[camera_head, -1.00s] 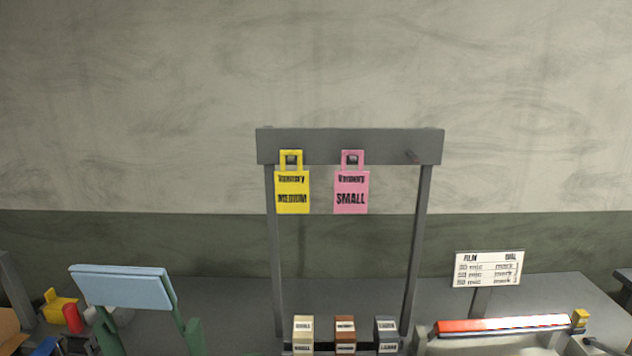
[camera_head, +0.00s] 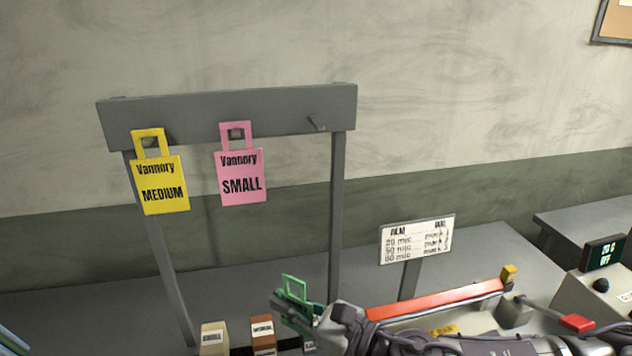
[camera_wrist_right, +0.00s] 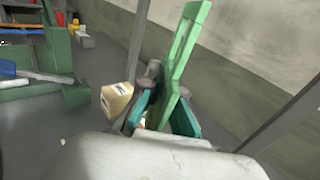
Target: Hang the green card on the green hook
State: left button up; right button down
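A grey rack (camera_head: 225,105) stands before the wall with its crossbar raised on two posts. A yellow MEDIUM card (camera_head: 163,187) and a pink SMALL card (camera_head: 242,185) hang from it. At the bar's right end is a bare peg (camera_head: 316,124), which looks grey, not green. My right gripper (camera_head: 296,310) is below and slightly left of that peg, shut on the green card, whose handle loop (camera_head: 289,278) sticks up. The right wrist view shows the green card (camera_wrist_right: 177,75) between the fingers; its lower part is hidden. My left gripper is out of view.
Small boxes, one cream (camera_head: 214,339) and one brown (camera_head: 263,333), stand at the rack's foot. A white sign (camera_head: 416,240) and a red bar (camera_head: 435,307) are to the right. The space between the rack's posts is open.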

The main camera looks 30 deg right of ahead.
jog(key=s+d+r+n+g+y, duration=0.1)
jog(key=s+r+n+g+y, duration=0.2)
jog(key=r, duration=0.5)
jog(key=d+r+n+g+y+b, duration=0.1)
jog(key=r+n+g+y, duration=0.2)
jog(key=r, duration=0.5)
jog(key=s+d+r+n+g+y, duration=0.25)
jog(key=r+g, duration=0.25)
jog(key=r, duration=0.3)
pick_arm(q)
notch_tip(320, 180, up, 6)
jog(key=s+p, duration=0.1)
jog(key=p, duration=0.6)
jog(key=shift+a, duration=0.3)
pick_arm(e)
jog(key=w+d+f, duration=0.1)
jog(key=w+f, duration=0.1)
jog(key=w, duration=0.8)
jog(key=shift+d+h, duration=0.2)
jog(key=shift+h, duration=0.15)
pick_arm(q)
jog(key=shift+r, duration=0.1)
pick_arm(e)
jog(key=c, duration=1.2)
grip_release()
jog(key=shift+c, duration=0.2)
